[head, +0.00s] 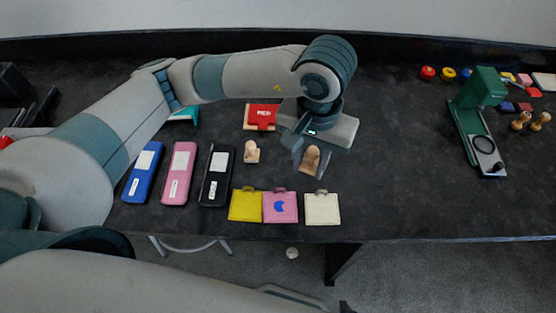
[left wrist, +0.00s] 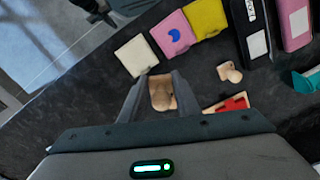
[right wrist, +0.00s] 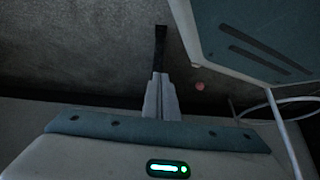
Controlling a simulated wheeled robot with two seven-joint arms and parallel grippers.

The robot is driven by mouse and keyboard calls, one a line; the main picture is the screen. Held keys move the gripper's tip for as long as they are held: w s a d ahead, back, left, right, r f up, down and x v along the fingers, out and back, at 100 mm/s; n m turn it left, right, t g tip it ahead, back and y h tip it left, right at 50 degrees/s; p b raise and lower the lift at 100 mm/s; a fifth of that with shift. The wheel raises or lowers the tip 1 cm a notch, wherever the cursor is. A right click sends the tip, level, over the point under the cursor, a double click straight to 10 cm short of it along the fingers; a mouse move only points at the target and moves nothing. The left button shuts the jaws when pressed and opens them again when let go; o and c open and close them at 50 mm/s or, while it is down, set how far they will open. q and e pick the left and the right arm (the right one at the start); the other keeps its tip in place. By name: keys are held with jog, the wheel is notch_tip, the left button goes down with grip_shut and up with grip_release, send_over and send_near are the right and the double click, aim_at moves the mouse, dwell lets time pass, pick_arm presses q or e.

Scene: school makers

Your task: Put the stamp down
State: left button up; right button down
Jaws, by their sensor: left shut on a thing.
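My left gripper (head: 309,151) is shut on a wooden stamp (head: 311,159) above the dark table, behind the white pouch. In the left wrist view the stamp (left wrist: 162,93) sits between the two fingers (left wrist: 158,90). I cannot tell whether its base touches the table. A second wooden stamp (head: 252,152) stands on the table to the left, and also shows in the left wrist view (left wrist: 229,73). My right gripper (right wrist: 161,96) is empty, its fingers together, in the right wrist view, low beside the table.
Yellow (head: 245,205), pink with a blue mark (head: 280,207) and white (head: 322,208) pouches lie along the front edge. Blue (head: 142,173), pink (head: 179,173) and black (head: 217,175) cases lie left. A red pad (head: 262,115) lies behind. A green press (head: 479,120) stands right; the table between is clear.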

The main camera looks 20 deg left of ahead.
dwell(0.3)
